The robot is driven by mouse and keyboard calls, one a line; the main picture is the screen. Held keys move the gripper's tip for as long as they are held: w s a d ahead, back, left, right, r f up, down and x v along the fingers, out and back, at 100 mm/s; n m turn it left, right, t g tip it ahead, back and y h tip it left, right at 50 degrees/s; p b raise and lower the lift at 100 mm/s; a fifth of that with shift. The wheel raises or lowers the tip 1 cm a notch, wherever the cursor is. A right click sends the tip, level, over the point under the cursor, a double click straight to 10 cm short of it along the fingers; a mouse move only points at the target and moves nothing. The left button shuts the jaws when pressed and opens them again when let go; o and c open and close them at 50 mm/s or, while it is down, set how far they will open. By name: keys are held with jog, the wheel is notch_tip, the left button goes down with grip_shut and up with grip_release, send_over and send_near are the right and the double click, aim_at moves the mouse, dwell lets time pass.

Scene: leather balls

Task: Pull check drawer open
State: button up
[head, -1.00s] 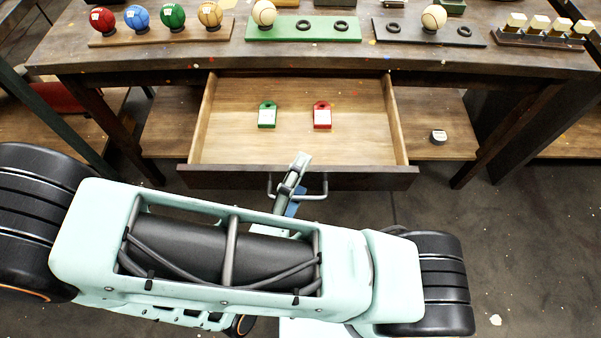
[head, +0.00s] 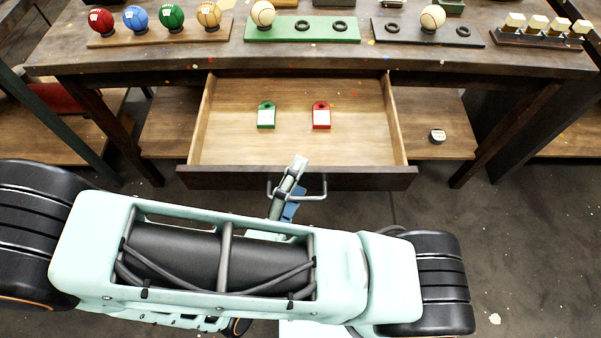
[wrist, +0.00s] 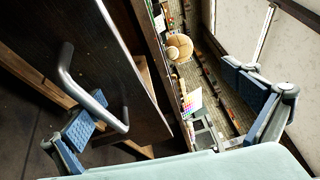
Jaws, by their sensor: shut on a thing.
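The wooden drawer (head: 290,152) under the table stands pulled well out. A green tag (head: 266,117) and a red tag (head: 321,116) lie apart inside it. Its grey bar handle (head: 314,196) is on the dark front, and the handle (wrist: 95,92) also shows at left in the wrist view. My gripper (head: 291,187) is at the handle and shut on it. The exact contact is partly hidden.
The table (head: 330,62) above carries a rack of coloured balls (head: 160,34), a green board (head: 330,31) and a dark board (head: 465,36). A small round object (head: 438,137) lies on the lower shelf at right. Floor at right is clear.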

jog(key=s+a+y, duration=0.1)
jog(key=s+a, duration=0.2)
jog(key=s, duration=0.4)
jog(key=shift+a+f, duration=0.2)
jog(key=shift+f, duration=0.35)
jog(key=c, duration=0.4)
jog(key=shift+s+a, duration=0.2)
jog(key=shift+s, duration=0.45)
jog(key=c, duration=1)
jog(key=shift+s+a, duration=0.1)
jog(key=shift+s, duration=0.25)
jog(key=c, duration=0.4)
jog(key=shift+s+a+f+b, duration=0.15)
jog(key=shift+s+a+f, duration=0.1)
jog(key=shift+s, duration=0.3)
jog(key=shift+s+a+f+b, duration=0.15)
jog(key=shift+s+a+f, duration=0.05)
jog(key=shift+s, duration=0.3)
jog(key=shift+w, duration=0.1)
